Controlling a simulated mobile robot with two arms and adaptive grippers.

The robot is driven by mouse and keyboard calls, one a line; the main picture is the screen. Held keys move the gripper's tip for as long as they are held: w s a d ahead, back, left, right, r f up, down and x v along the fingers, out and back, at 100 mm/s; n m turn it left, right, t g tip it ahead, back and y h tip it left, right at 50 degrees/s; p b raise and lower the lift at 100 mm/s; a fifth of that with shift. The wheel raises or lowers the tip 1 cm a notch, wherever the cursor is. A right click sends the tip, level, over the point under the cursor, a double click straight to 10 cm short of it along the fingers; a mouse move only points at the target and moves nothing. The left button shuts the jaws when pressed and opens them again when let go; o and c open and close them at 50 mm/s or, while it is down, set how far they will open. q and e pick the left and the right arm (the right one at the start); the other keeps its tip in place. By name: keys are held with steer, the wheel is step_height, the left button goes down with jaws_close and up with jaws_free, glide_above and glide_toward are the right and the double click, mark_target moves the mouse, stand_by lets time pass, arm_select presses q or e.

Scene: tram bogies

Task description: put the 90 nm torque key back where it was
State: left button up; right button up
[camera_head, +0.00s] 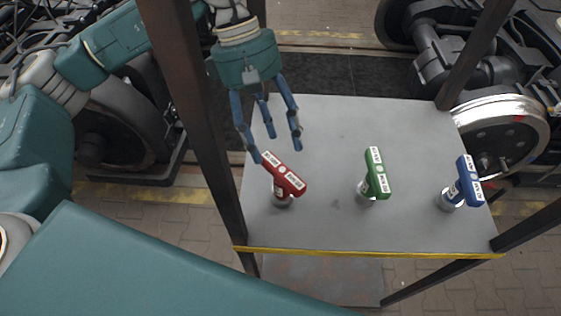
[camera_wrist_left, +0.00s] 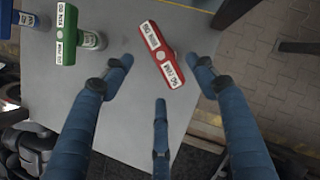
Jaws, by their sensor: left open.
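Three T-shaped torque keys stand upright in a row on a grey table. The red key (camera_head: 284,180) is at the left, the green key (camera_head: 376,174) in the middle, the blue key (camera_head: 469,182) at the right. Their white labels are too small to read surely. My left gripper (camera_head: 275,145) is open and empty, its three fingers pointing down above the table just behind the red key. In the left wrist view, the red key (camera_wrist_left: 158,54) lies between the spread fingertips (camera_wrist_left: 161,78), apparently not gripped. The green key (camera_wrist_left: 67,33) shows at upper left. My right gripper is not in view.
The grey table top (camera_head: 335,125) is bare behind the keys, with a yellow front edge (camera_head: 370,253). Dark posts (camera_head: 197,110) rise at its corners, one close to my left gripper. Bogies with wheels (camera_head: 497,130) stand on both sides.

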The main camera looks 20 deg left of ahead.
arm_select(q)
steer(key=shift+v, duration=1.45)
